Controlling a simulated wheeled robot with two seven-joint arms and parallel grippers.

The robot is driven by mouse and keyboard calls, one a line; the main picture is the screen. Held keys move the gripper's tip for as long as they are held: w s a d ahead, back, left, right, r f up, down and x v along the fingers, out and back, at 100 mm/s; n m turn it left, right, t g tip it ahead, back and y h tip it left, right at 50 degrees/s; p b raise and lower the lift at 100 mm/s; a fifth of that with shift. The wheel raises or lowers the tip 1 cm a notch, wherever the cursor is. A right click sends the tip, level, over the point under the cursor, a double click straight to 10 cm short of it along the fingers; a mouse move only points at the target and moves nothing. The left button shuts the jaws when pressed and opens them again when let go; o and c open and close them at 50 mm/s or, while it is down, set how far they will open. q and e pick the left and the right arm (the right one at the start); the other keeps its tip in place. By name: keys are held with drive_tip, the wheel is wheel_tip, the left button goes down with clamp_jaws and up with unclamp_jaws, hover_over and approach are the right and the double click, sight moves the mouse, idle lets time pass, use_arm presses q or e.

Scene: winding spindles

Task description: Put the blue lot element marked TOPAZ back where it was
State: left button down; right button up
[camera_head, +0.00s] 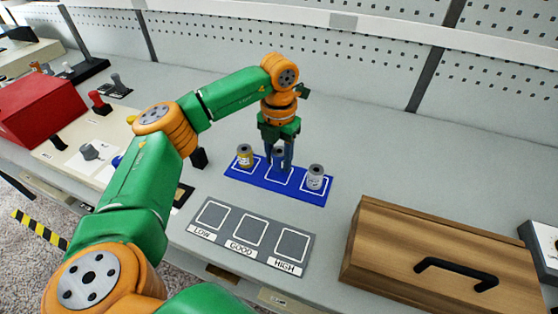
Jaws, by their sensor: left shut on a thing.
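My left gripper (279,163) reaches down over the middle square of the blue mat (233,172). It is shut on a small cylindrical element (279,152), which is mostly hidden between the fingers. The element is upright at the middle square; I cannot tell whether it touches the mat. Its colour and marking are too small to read. A yellow element (245,158) stands on the mat's left square and a pale, whitish-lilac element (315,180) on its right square. My right gripper is not in view.
A grey board (225,230) with empty squares marked LOW, GOOD and HIGH lies in front of the mat. A wooden box (400,240) with a black handle stands at the right. A red box (38,108) and control panel are at the left. The table behind the mat is clear.

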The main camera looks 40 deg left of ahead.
sight(278, 152)
use_arm(q)
drive_tip(key=shift+a+f, duration=0.1)
drive_tip(key=shift+f, duration=0.95)
drive_tip(key=shift+f, duration=0.1)
drive_tip(key=shift+c, duration=1.9)
unclamp_jaws()
wheel_tip(278, 152, up, 12)
drive_tip(key=shift+r, duration=0.2)
drive_tip(key=shift+f, duration=0.1)
